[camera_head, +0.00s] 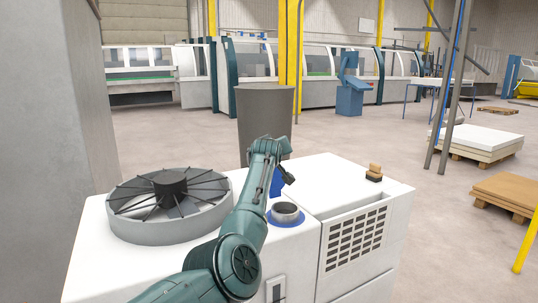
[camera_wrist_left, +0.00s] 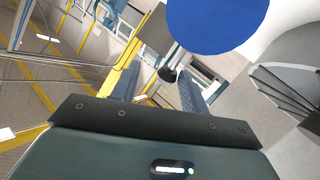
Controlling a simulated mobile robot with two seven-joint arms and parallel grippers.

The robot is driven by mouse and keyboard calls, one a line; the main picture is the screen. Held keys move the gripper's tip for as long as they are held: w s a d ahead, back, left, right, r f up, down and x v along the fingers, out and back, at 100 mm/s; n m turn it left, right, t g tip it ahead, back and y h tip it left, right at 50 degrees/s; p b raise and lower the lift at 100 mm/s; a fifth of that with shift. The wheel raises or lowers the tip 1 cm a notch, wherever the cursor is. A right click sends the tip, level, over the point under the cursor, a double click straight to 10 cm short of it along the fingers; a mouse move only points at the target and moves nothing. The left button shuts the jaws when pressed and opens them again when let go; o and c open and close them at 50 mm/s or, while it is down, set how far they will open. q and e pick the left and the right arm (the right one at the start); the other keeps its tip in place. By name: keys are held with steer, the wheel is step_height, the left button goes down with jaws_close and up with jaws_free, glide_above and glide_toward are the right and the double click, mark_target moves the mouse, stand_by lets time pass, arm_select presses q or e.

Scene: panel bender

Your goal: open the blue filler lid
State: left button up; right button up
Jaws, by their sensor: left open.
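The blue filler lid (camera_head: 276,183) stands raised behind the open filler neck (camera_head: 286,212), partly hidden by my left arm in the head view. The neck is a grey cup in a blue ring on the white machine top. In the left wrist view the lid is a large blue disc (camera_wrist_left: 215,18) at the top, with a short grey stem ending in a black knob (camera_wrist_left: 168,74). My left gripper (camera_head: 284,176) is beside the lid, its fingers apart (camera_wrist_left: 158,90). The knob appears between the fingers in the picture; contact cannot be told. My right gripper is not in view.
A round grey fan housing (camera_head: 170,230) stands left of the neck. A grey bin (camera_head: 264,115) stands behind the machine. A small wooden-topped item (camera_head: 374,172) sits at the machine's right edge.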

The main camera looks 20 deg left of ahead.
arm_select(q)
steer(key=b+v, duration=0.3)
steer(key=v, duration=0.9)
steer(key=shift+f, duration=0.2)
